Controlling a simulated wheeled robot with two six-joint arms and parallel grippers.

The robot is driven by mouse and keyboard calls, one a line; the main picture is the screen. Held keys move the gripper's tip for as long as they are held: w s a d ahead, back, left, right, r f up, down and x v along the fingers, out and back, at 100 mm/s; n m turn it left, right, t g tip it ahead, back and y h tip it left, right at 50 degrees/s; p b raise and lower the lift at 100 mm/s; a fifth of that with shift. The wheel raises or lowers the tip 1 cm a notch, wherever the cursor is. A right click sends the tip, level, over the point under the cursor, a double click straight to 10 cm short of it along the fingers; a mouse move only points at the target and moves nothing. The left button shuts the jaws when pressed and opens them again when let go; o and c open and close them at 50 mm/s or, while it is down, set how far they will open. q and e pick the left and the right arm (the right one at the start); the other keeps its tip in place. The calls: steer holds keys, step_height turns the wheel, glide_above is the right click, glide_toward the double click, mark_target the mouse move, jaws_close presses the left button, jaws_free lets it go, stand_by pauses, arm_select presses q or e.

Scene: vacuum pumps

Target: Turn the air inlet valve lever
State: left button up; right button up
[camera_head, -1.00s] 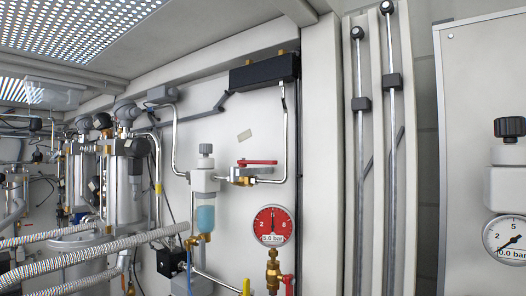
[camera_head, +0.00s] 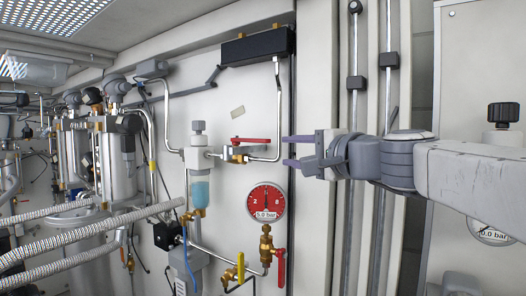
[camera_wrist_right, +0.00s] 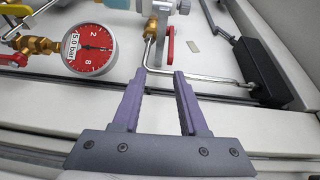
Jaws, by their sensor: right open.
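A red lever (camera_head: 250,140) lies about horizontal on a brass valve (camera_head: 237,153) in the wall pipe. A second red lever (camera_head: 281,268) hangs upright on a brass valve below the gauge. No label shows which is the air inlet valve. My right gripper (camera_head: 284,151) reaches in from the right, open and empty, its fingertips just right of the upper lever in the head view. In the right wrist view the upper red lever (camera_wrist_right: 171,42) is beyond the parted fingers, apart from them. The left gripper is not in view.
A red gauge (camera_head: 266,203) reads 5.0 bar. A bent metal pipe (camera_head: 279,110) runs down from a black box (camera_head: 257,47), close to my right fingers. A blue filter bowl (camera_head: 200,193) hangs left of the valve. Ribbed hoses (camera_head: 90,233) cross the lower left.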

mark_target(265, 142)
steer(key=shift+y, duration=0.3)
steer(key=p+x, duration=0.1)
steer(key=x, duration=0.2)
steer(key=r+p+x, duration=0.1)
steer(key=x, duration=0.2)
steer(key=r+p+x, duration=0.1)
steer(key=x, duration=0.2)
steer(key=shift+a+p, duration=0.1)
steer(key=shift+p, duration=0.25)
steer(key=shift+w+a+f, duration=0.15)
steer(key=shift+w+a, duration=0.15)
steer(key=shift+w, duration=0.2)
jaws_close()
steer(key=shift+f, duration=0.1)
